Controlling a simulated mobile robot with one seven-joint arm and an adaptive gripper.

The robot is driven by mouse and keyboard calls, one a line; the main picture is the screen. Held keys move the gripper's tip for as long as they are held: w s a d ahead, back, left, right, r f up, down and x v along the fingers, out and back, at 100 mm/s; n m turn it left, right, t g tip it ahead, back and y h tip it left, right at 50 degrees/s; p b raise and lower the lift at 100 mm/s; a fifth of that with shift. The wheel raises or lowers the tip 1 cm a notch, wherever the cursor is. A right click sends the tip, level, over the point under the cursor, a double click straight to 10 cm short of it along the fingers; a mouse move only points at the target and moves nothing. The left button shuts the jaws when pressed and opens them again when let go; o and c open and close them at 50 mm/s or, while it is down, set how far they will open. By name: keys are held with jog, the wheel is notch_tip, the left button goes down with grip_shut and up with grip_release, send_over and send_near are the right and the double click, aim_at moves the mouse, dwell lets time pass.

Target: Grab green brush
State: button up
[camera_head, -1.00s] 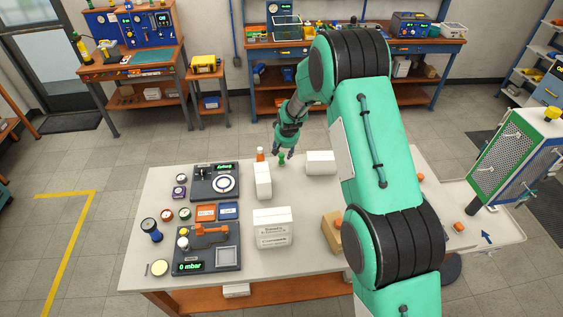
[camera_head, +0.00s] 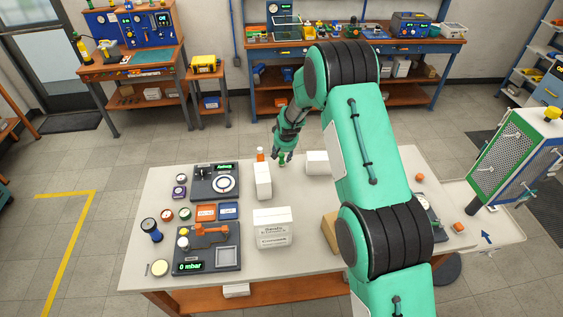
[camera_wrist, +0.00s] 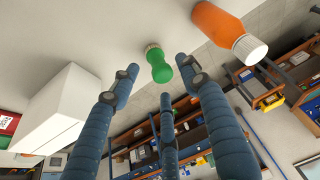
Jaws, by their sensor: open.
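The green brush (camera_wrist: 159,66) is a small green-handled piece with a pale end, standing on the white table near its far edge. In the head view the brush (camera_head: 282,161) shows only partly, just below my gripper (camera_head: 283,152). In the wrist view my gripper (camera_wrist: 155,85) has its blue fingers spread apart, with the brush just beyond the tips and between them. No finger visibly closes on the brush. An orange bottle with a white cap (camera_wrist: 225,28) stands beside the brush; it also shows in the head view (camera_head: 260,155).
A white box (camera_head: 263,181) stands left of the brush and another white box (camera_head: 317,162) right of it. Gauges, coloured trays and two dark devices fill the table's left side. A larger white box (camera_head: 272,228) stands in the middle.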

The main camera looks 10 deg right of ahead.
aim_at(282, 155)
jog(key=shift+x, duration=2.1)
jog(key=shift+a, duration=0.1)
jog(key=c, duration=1.2)
